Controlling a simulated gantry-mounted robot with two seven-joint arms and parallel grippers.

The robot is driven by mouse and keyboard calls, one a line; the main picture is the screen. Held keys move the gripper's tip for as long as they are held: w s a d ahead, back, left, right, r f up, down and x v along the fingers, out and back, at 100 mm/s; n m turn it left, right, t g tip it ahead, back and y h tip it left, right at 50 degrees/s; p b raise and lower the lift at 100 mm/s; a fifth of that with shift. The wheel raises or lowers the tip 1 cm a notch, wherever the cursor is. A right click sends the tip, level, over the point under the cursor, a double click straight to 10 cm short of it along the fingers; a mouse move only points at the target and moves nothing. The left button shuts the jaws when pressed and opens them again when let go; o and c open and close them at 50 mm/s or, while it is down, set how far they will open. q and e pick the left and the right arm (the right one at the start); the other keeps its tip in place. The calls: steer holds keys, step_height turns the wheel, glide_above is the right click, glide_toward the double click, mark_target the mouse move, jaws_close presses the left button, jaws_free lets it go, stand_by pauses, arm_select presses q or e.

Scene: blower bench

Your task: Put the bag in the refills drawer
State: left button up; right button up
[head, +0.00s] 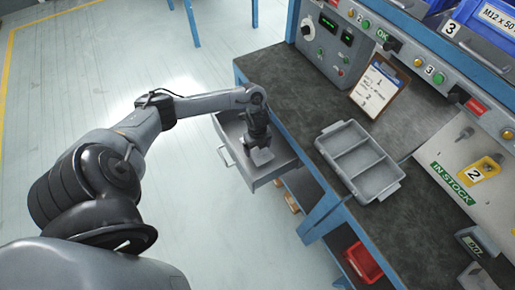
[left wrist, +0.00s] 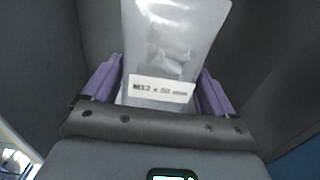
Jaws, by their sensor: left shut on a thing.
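The bag is clear plastic with pale pieces inside and a white label reading about "M12 x 50 mm". In the left wrist view the bag (left wrist: 172,50) stands between the purple fingers of my left gripper (left wrist: 160,88), which is shut on it. In the head view my left gripper (head: 260,148) points down inside the open grey drawer (head: 272,173), with a pale bit of the bag (head: 263,156) showing below it. Whether the bag touches the drawer floor cannot be told. The drawer is pulled out from under the bench. My right gripper is not in view.
A grey divided tray (head: 352,160) and a clipboard (head: 379,87) lie on the dark bench top (head: 300,95). A red bin (head: 363,262) sits on the shelf below. Blue bins (head: 485,30) stand at the upper right. The floor left of the drawer is clear.

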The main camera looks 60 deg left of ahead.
arm_select(q)
steer(key=shift+w+f, duration=0.1)
steer(key=shift+f, duration=0.1)
steer(key=o, duration=1.2)
steer(key=shift+c, duration=0.2)
step_height(320, 180, up, 12)
steer(key=p, duration=0.6)
steer(key=shift+r, duration=0.15)
